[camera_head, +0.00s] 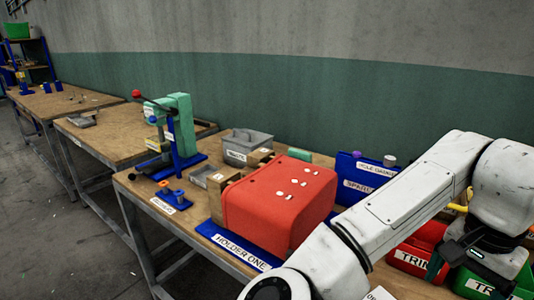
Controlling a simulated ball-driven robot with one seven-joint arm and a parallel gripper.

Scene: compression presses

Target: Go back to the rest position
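My white arm rises from the bottom middle to the right edge and bends down there. My gripper (462,252) appears as a dark part at the end of the arm, low on the right, over or beside the red and green bins. Its fingers are too small and dark to make out, so I cannot tell whether it is open or holds anything.
The near bench carries a big red block (272,210) with small white pieces on top, a blue holder (232,243), a grey bin (246,147) and a blue label board (362,172). A red bin (412,259) and a green bin (472,284) stand right. A green press (184,125) stands behind left. Floor at left is clear.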

